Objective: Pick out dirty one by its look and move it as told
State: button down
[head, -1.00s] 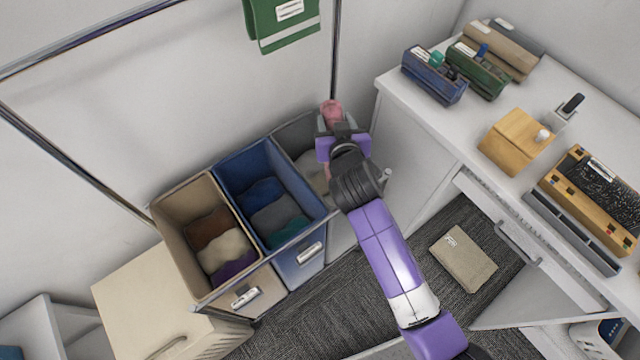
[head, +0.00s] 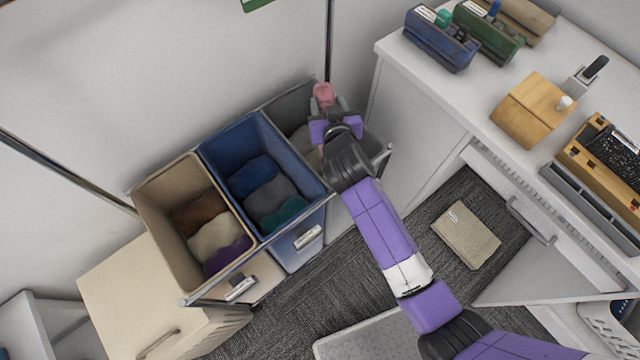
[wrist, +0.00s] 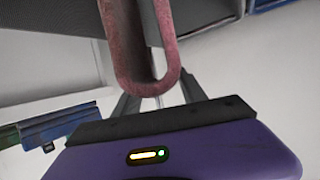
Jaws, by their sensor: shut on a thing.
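My gripper (head: 327,112) is shut on a pink cloth (head: 323,94) and holds it above the grey bin. In the wrist view the cloth (wrist: 165,78) hangs as a folded loop between the fingers (wrist: 157,104); it looks dull and mottled. The grey bin (head: 283,103) is the rearmost of a row of three; a pale cloth (head: 304,138) shows inside, partly hidden by my arm. The blue bin (head: 225,145) holds blue, grey and teal cloths. The beige bin (head: 152,207) holds brown, cream and purple cloths.
A white bench (head: 480,120) at right carries a blue box (head: 440,42), a green box (head: 488,35) and a wooden block (head: 530,112). A beige cabinet (head: 135,290) stands at lower left. A tan book-like item (head: 465,236) lies on the carpet.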

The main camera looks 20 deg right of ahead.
jog(key=shift+f, duration=0.3)
jog(key=c, duration=0.6)
grip_release()
jog(key=shift+s, duration=0.15)
jog(key=b+v, duration=0.1)
jog(key=v, duration=0.5)
jog(key=shift+s+a+r, duration=0.1)
jog(key=shift+s, duration=0.15)
jog(key=shift+s+a+r, duration=0.1)
jog(key=shift+s+r, duration=0.15)
jog(key=shift+s, duration=0.2)
